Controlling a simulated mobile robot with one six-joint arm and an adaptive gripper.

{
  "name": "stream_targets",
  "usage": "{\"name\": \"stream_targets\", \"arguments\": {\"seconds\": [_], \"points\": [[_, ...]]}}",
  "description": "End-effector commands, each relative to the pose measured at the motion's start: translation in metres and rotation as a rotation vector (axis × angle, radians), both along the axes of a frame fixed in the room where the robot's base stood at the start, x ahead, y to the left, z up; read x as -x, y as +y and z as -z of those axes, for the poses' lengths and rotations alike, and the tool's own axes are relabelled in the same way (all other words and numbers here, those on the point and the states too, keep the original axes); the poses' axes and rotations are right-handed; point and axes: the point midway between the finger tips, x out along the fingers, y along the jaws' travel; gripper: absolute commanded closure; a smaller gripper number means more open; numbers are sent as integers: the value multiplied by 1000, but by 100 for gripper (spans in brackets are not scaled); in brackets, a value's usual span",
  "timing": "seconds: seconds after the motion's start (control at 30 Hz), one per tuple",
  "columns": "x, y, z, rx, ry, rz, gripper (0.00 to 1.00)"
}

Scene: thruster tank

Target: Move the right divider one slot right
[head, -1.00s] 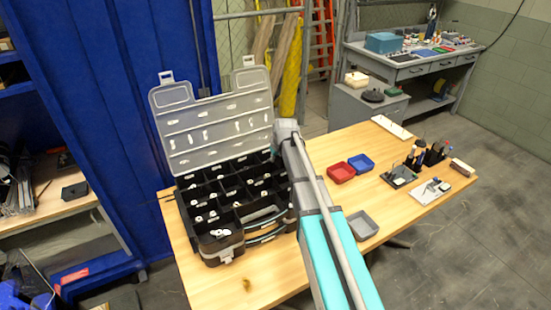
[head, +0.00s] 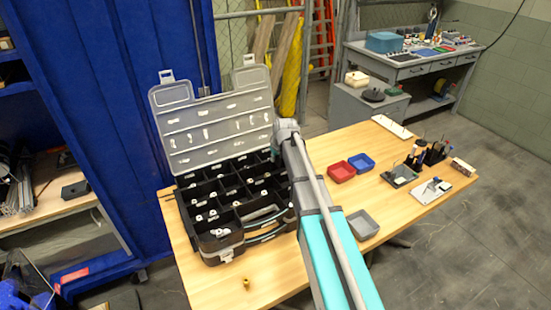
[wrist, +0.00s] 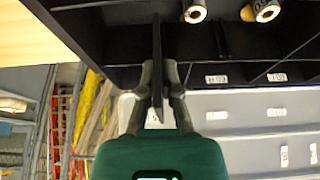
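The black organiser case (head: 220,243) stands open on the wooden table, its clear lid (head: 212,118) tilted up behind it. Its compartments hold several small white-labelled parts. In the wrist view, a thin black divider (wrist: 157,38) stands upright in the case, edge on to the camera. My gripper (wrist: 159,68) has one grey finger on each side of this divider, closed against it with no clear gap. Two cylindrical parts (wrist: 194,11) (wrist: 263,10) lie in the compartment right of it. In the head view my arm hides the gripper and the case's right end.
A red bin (head: 341,172), a blue bin (head: 361,163) and a grey bin (head: 362,224) stand on the table (head: 310,150) right of my arm. A small brass part (head: 246,284) lies near the front edge. Bottles and tools stand at the table's right.

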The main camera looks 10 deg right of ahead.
Motion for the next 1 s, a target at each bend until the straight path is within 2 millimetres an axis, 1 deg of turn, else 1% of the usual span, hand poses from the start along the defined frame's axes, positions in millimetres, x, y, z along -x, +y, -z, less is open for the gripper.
{"name": "stream_targets", "arguments": {"seconds": [0.63,1.0], "points": [[0,0,13,0,0,0,100],[0,0,14,0,0,1,100]]}}
